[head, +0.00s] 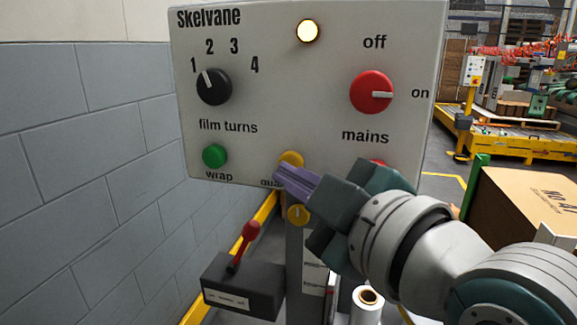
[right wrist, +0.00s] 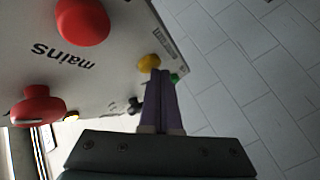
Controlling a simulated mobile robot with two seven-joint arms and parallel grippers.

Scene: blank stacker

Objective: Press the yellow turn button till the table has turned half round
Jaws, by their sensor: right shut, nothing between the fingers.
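The yellow button (head: 291,158) is on the lower edge of the grey control panel (head: 300,60), above a label partly covered by my fingers. My right gripper (head: 282,174) is shut and empty, its purple fingertips at the lower edge of the button. In the right wrist view the yellow button (right wrist: 148,62) shows just beyond the fingertips (right wrist: 160,75); I cannot tell whether they touch or whether the button is pressed in. The turning table is not clearly visible. My left gripper is not in view.
The panel also has a green wrap button (head: 215,156), a black film turns knob (head: 213,87), a red mains knob (head: 372,92) set to on and a lit lamp (head: 307,31). A red-handled lever (head: 245,245) is below. A carton (head: 530,205) is at right.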

